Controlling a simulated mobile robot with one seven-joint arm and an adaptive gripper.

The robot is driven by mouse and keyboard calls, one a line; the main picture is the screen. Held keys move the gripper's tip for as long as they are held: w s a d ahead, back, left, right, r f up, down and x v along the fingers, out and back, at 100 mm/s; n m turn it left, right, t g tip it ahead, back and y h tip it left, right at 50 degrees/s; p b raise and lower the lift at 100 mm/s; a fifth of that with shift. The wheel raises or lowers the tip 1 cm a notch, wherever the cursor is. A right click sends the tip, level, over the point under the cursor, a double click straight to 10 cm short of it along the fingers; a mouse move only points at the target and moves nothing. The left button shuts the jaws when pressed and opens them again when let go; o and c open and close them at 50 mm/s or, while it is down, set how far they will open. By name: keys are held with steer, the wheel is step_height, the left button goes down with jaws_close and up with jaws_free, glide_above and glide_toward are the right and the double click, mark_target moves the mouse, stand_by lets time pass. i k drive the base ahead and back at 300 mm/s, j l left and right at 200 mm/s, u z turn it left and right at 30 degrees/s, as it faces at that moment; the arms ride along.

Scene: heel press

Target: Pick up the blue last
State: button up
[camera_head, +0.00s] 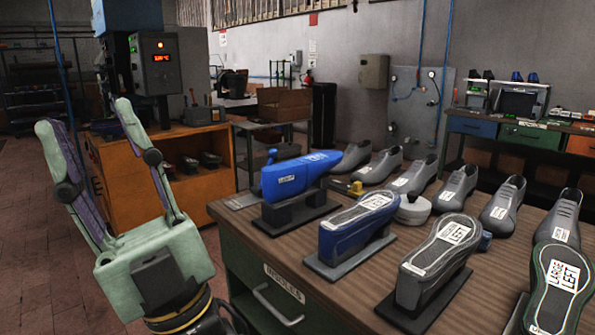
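A bright blue last (298,174) with a white label rests on a dark stand (297,212) at the near left of the wooden-topped bench (318,247). A second last (358,222), dark blue with a grey labelled sole facing up, sits on its own stand just in front and to the right. My gripper (86,113) is at the left of the view, its pale green fingers pointing up and spread apart with nothing between them. It is left of the bench, clear of both lasts.
A grey last (435,262) and a dark green-edged last (557,285) stand further right on stands. Several grey shoes (457,189) line the bench behind them. A round grey object (413,209) sits mid-bench. An orange cabinet (163,172) with a machine stands behind my gripper.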

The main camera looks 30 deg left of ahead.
mark_target(284, 180)
steer(key=i+j+u, duration=0.1)
steer(key=j+u, duration=0.35)
steer(key=i+j+u, duration=0.15)
steer(key=j+u, duration=0.3)
steer(key=i+j+u, duration=0.2)
steer(key=u, duration=0.25)
steer(key=i+j+u, duration=0.25)
steer(key=u, duration=0.2)
steer(key=i+j+u, duration=0.15)
steer(key=u, duration=0.3)
steer(key=i+j+z, duration=0.2)
steer(key=i, duration=0.2)
steer(key=i+j+z, duration=0.1)
steer(key=i+z, duration=0.15)
steer(key=i, duration=0.15)
steer(key=i+j+z, duration=0.2)
steer(key=i, duration=0.15)
steer(key=i+z, duration=0.15)
steer(key=z, duration=0.35)
steer(key=i+j+z, duration=0.1)
steer(key=z, duration=0.4)
steer(key=i+j+z, duration=0.1)
steer(key=j+z, duration=0.15)
steer(key=z, duration=0.2)
